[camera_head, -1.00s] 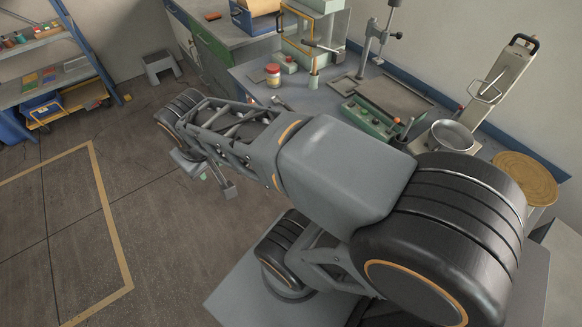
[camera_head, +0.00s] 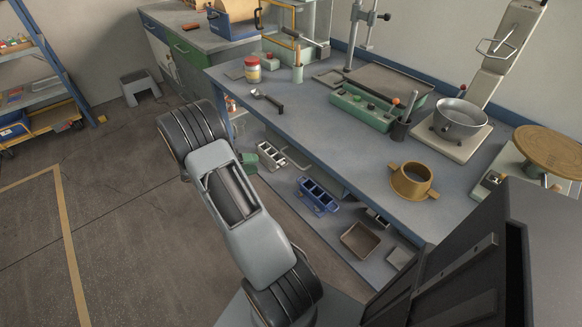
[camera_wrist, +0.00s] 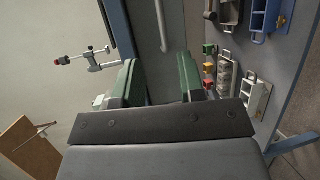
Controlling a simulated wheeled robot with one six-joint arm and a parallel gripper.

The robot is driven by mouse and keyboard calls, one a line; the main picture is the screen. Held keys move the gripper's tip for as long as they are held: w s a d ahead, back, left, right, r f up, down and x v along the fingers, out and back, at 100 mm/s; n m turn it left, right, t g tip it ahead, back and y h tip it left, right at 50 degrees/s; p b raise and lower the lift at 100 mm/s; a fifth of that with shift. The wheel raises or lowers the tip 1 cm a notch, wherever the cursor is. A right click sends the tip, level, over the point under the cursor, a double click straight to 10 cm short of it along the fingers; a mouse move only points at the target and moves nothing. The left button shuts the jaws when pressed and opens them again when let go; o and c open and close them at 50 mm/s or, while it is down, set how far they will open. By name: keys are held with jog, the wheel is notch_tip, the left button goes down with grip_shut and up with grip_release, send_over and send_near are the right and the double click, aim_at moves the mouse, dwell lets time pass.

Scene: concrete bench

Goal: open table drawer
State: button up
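The table (camera_head: 335,140) has a blue-grey top, with its front edge facing my arm. Under the edge, a thin pale bar handle (camera_head: 296,157) shows against the dark front, likely the drawer's. In the wrist view a similar pale bar (camera_wrist: 161,25) runs along a dark grey panel (camera_wrist: 182,30). My gripper (camera_wrist: 160,80) has two green fingers held apart, with nothing seen between them. The bar lies beyond the fingertips, roughly in line with the gap; contact cannot be told. In the head view my arm hides most of my gripper. The drawer seems closed.
A lower shelf (camera_head: 335,232) holds a blue mould (camera_head: 318,197), a grey mould (camera_head: 271,155) and a brown tray (camera_head: 361,241).

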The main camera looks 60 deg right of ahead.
aim_at(291, 160)
jog(key=x, duration=1.3)
jog(key=shift+s+d+f, duration=0.2)
jog(key=shift+s, duration=0.05)
jog(key=shift+c, duration=0.2)
grip_shut()
